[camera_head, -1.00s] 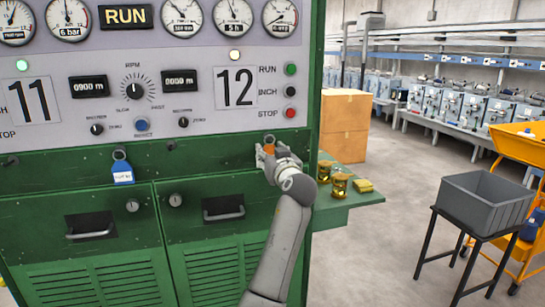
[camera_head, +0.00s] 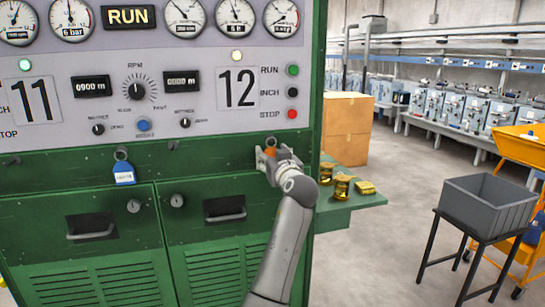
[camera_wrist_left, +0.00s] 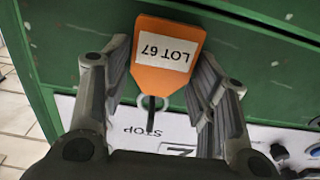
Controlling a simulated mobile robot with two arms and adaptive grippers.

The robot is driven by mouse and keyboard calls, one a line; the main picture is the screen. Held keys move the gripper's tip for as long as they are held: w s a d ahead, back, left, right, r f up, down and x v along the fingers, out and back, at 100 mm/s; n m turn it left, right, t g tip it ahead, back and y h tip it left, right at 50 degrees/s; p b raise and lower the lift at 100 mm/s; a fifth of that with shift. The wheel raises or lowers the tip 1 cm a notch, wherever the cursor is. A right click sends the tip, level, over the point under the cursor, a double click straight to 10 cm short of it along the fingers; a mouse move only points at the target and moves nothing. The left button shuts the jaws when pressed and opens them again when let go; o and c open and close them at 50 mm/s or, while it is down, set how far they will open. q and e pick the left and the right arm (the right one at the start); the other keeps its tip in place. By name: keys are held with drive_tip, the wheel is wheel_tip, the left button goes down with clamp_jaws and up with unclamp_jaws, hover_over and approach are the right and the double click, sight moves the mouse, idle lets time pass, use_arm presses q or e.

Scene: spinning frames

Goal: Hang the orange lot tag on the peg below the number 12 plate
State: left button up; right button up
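The orange lot tag (camera_wrist_left: 168,55) reads LOT 67 and appears upside down in the left wrist view, its ring (camera_wrist_left: 150,101) toward the bottom of that picture. A dark peg shows at the ring; I cannot tell how far the ring is over it. My left gripper (camera_head: 270,155) has its fingers against the tag's two side edges, with no clear gap. It is close to the green panel, below and slightly right of the number 12 plate (camera_head: 237,88). The tag (camera_head: 271,150) is mostly hidden there. My right gripper is not in view.
A blue tag (camera_head: 123,174) hangs from another peg on the green strip, left of my gripper. A green side shelf (camera_head: 345,202) with brass-coloured pieces (camera_head: 341,186) is close on the right. A grey bin (camera_head: 487,205) stands on a black stand farther right.

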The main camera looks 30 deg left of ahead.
use_arm(q)
drive_tip(key=shift+o, duration=1.1)
